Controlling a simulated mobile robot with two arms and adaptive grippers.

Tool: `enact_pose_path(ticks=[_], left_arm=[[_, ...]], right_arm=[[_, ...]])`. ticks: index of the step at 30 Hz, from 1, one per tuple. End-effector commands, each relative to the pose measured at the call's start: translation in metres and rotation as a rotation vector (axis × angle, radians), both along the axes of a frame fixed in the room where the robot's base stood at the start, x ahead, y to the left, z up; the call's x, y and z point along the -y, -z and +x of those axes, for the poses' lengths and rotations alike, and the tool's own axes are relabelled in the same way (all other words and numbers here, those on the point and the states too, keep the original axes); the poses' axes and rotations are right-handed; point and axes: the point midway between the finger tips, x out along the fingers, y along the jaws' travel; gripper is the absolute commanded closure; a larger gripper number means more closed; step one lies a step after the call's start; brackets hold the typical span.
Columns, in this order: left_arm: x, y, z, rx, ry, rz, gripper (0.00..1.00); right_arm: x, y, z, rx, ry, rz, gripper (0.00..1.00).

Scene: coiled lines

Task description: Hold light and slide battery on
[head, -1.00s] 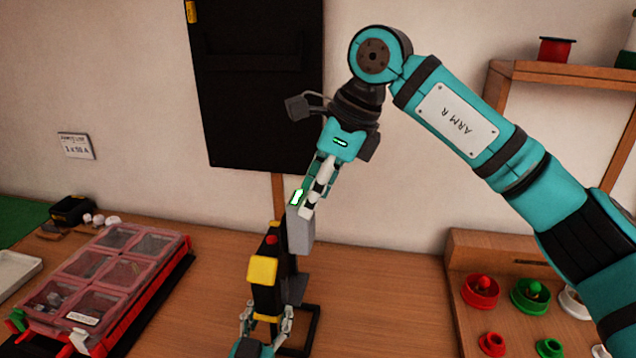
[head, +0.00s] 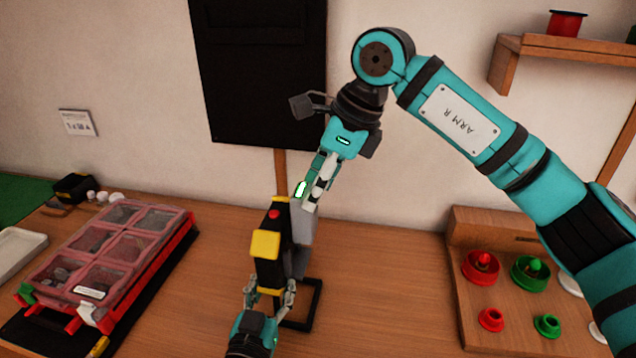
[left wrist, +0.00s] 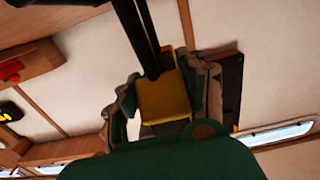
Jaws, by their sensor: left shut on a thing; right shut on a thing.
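The light (head: 267,268) is a black upright body with a yellow panel and a red button near its top. My left gripper (head: 270,292) is shut on its lower part. In the left wrist view, the light's yellow part (left wrist: 165,100) sits between the fingers. The battery (head: 303,228) is a grey block just right of the light's top, partly hidden behind it. My right gripper (head: 315,190) is shut on the battery from above. A lit green bar (head: 300,188) shows by its fingertips. I cannot tell whether battery and light touch or engage.
A red case (head: 185,240) with clear lidded compartments lies at left on the table. A wooden stand (head: 462,300) with red and green round parts is at right. A black frame (head: 317,303) stands behind my left gripper. A black panel (head: 262,90) hangs on the wall.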

Motion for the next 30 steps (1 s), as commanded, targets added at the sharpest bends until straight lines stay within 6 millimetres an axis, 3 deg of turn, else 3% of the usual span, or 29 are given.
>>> enact_pose_path(ticks=[30], left_arm=[[-0.0002,0.0006,-0.0001,-0.001,-0.001,0.001,1.0]], right_arm=[[-0.0001,0.0076,-0.0005,0.001,-0.001,0.001,1.0]])
